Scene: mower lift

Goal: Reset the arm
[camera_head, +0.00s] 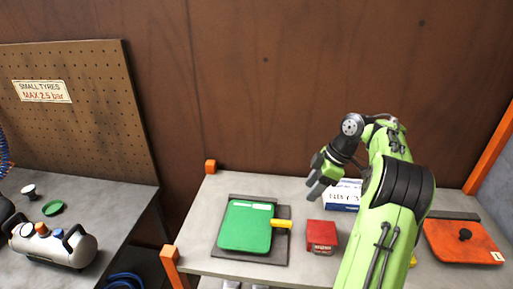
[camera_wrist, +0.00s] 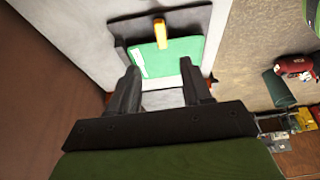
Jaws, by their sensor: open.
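My green arm reaches in from the right in the head view. My gripper (camera_head: 318,187) is held above the grey table (camera_head: 204,215), near its middle and to the right of a green plate-like thing. In the wrist view my gripper (camera_wrist: 160,88) shows two dark fingers spread apart with nothing between them. The fingers are open and empty. The green thing (camera_head: 244,227) with a yellow handle (camera_head: 282,223) lies on a dark base plate. It also shows beyond the fingertips in the wrist view (camera_wrist: 165,58).
A red box (camera_head: 321,236) and a blue-and-white box (camera_head: 342,194) stand near the arm. An orange plate with a black knob (camera_head: 463,243) lies at the right. Orange posts mark the table's corners. A left bench (camera_head: 101,200) holds a small tank (camera_head: 55,245) below a pegboard (camera_head: 95,115).

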